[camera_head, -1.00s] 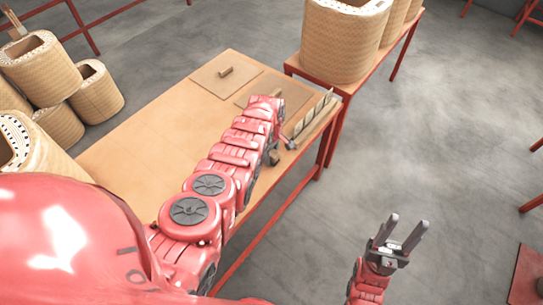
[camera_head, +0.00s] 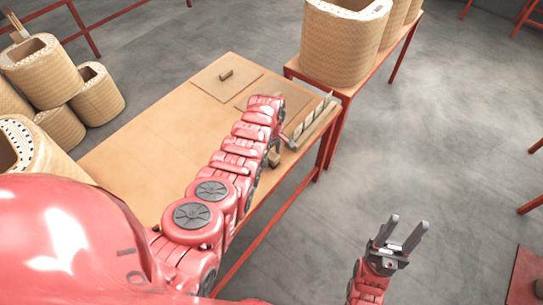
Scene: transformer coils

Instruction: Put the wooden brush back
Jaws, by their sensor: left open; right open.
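A small brown wooden block (camera_head: 226,74), perhaps the wooden brush, lies on a square board (camera_head: 208,86) at the table's far left corner; bristles cannot be made out. Another small brown piece (camera_head: 274,158) shows beside my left forearm at the table's right edge; what it is cannot be told. My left arm reaches across the table, and my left gripper (camera_head: 289,142) is mostly hidden behind it, near the right edge, with only a dark tip showing. My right gripper (camera_head: 402,236) is open and empty, over the floor right of the table.
A second board (camera_head: 294,95) lies partly behind my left arm. A narrow divided tray (camera_head: 317,116) sits along the right edge of the wooden table (camera_head: 145,135). Large coils (camera_head: 340,45) stand on a red-framed table behind; more coils (camera_head: 97,95) are at left. The table's left part is clear.

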